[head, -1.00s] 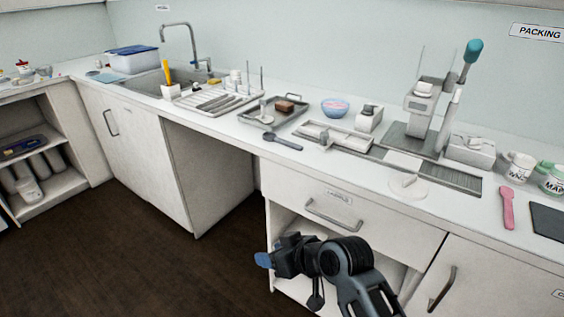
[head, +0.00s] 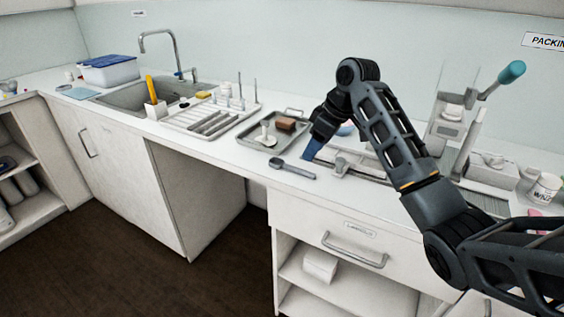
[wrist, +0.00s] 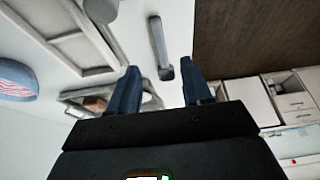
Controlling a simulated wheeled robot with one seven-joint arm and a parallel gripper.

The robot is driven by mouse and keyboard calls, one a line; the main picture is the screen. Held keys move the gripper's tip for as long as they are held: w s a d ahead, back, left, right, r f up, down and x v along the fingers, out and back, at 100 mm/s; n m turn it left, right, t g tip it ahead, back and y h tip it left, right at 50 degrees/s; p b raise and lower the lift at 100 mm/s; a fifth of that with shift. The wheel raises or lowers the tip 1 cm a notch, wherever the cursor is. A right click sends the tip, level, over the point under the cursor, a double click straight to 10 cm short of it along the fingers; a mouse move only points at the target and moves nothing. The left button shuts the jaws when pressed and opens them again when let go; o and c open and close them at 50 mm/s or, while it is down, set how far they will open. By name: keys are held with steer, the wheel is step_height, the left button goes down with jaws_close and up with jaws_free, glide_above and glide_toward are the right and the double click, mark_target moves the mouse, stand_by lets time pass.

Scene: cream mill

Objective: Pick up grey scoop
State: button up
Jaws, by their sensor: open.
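The grey scoop (head: 294,169) lies on the white counter near its front edge, in front of the grey tray. In the wrist view the scoop (wrist: 159,42) lies lengthwise ahead of my gripper, in line with the gap between the fingers. My gripper (head: 311,153) is above the counter, just behind and to the right of the scoop in the head view. Its blue fingers (wrist: 160,80) are apart with nothing held between them.
A grey tray (head: 249,138) holds a brown block and a white stamp-like item. A pale frame (head: 347,165) lies right of the scoop, and a lever press (head: 447,128) stands farther right. A drying rack and sink are to the left.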

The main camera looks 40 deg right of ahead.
mark_target(300, 169)
steer(key=shift+p+x, duration=0.65)
steer(key=shift+x, duration=3.2)
steer(key=shift+w+a+r, duration=0.1)
jaws_close()
